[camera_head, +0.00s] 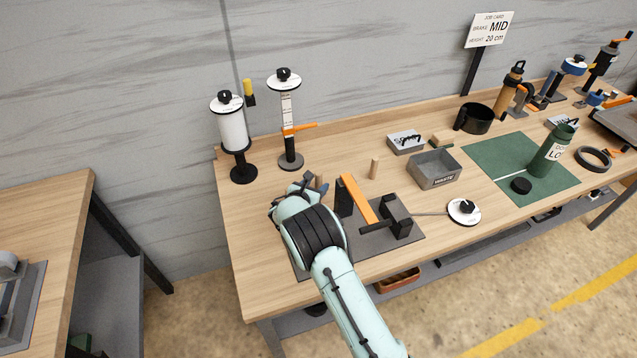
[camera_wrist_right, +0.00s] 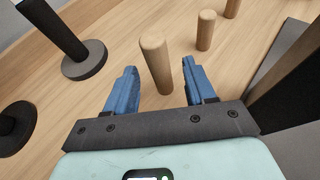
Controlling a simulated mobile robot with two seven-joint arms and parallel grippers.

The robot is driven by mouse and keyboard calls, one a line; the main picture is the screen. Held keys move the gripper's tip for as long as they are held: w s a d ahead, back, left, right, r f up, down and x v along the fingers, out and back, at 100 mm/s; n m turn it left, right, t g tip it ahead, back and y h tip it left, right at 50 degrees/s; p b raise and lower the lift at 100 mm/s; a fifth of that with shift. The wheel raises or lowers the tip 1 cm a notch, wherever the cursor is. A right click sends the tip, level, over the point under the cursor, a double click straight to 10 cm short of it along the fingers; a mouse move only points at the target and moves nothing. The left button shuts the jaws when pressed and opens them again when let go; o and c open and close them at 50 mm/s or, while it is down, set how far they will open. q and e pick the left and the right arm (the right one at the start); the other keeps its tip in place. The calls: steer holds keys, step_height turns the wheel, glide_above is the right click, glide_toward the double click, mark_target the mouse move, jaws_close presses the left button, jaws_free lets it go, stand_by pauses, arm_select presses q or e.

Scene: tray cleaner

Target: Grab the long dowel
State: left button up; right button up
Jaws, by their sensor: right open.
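My right gripper (camera_head: 309,184) is above the left part of the workbench, and its blue fingers (camera_wrist_right: 154,92) are open. In the wrist view an upright wooden dowel (camera_wrist_right: 156,64) stands between the fingers, with a gap on each side. It looks the largest of the dowels there, but it is also the closest. A shorter-looking dowel (camera_wrist_right: 206,31) and a third, cut off by the top edge (camera_wrist_right: 232,8), stand beyond it. In the head view one dowel (camera_head: 375,168) stands clear, and another (camera_head: 319,181) is partly hidden by my gripper. My left gripper is out of view.
A grey fixture with an orange bar (camera_head: 357,199) stands right of my gripper. Two dark-based stands (camera_head: 243,172) (camera_head: 290,160) are behind it. A grey bin (camera_head: 435,171), a white disc with a rod (camera_head: 464,211) and a green mat (camera_head: 507,153) lie farther right.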

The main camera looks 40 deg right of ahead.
mark_target(317, 184)
steer(key=p+x, duration=0.1)
steer(key=x, duration=0.2)
steer(key=shift+w+d, duration=0.15)
steer(key=shift+d, duration=0.15)
steer(key=shift+w+d+f, duration=0.3)
steer(key=shift+d, duration=0.05)
steer(key=shift+s, duration=0.1)
jaws_close()
steer(key=shift+r, duration=0.15)
